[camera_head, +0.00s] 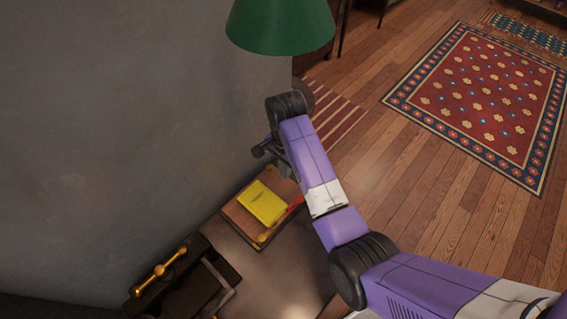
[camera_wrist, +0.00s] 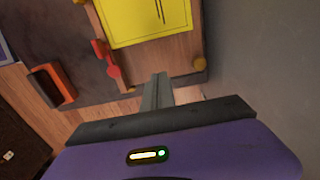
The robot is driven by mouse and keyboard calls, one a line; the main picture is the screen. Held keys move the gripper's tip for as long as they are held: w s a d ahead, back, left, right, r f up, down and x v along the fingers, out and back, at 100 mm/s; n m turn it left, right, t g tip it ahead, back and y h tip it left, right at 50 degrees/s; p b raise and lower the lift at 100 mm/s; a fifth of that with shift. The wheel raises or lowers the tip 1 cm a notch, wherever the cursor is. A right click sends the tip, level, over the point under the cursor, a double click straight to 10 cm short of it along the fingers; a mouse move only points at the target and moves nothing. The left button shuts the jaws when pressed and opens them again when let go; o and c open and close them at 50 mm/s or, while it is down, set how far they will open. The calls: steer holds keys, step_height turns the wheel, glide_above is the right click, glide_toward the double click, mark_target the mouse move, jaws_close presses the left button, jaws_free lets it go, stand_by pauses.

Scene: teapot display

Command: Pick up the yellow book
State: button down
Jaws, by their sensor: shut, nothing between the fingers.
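The yellow book (camera_head: 262,203) lies flat on a wooden tray-like board (camera_head: 240,222) on the table by the grey wall. In the wrist view the yellow book (camera_wrist: 140,18) shows at the top, cut off by the frame edge, with dark marks on its cover. My gripper (camera_wrist: 160,78) is shut and empty; its fingers point toward the board's edge, short of the book. In the head view my gripper (camera_head: 262,150) is beyond the book, near the wall, and partly hidden by my arm.
A small red object (camera_wrist: 108,60) lies on the board beside the book. An orange and dark item (camera_wrist: 52,86) sits left of it. A dark case with a gold handle (camera_head: 160,272) stands at the lower left. A green lampshade (camera_head: 280,25) hangs above my arm.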

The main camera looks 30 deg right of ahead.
mark_target(276, 192)
step_height(276, 192, down, 5)
steer(key=shift+f, duration=0.1)
steer(key=shift+s+a+r+p, duration=0.1)
steer(key=shift+s+a+p, duration=0.15)
steer(key=shift+a+p, duration=0.25)
steer(key=shift+s+a+r+p, duration=0.1)
steer(key=shift+s+a+p, duration=0.15)
steer(key=shift+a, duration=0.45)
steer(key=shift+s+a+f, duration=0.1)
steer(key=shift+s+a, duration=0.05)
steer(key=shift+a, duration=0.55)
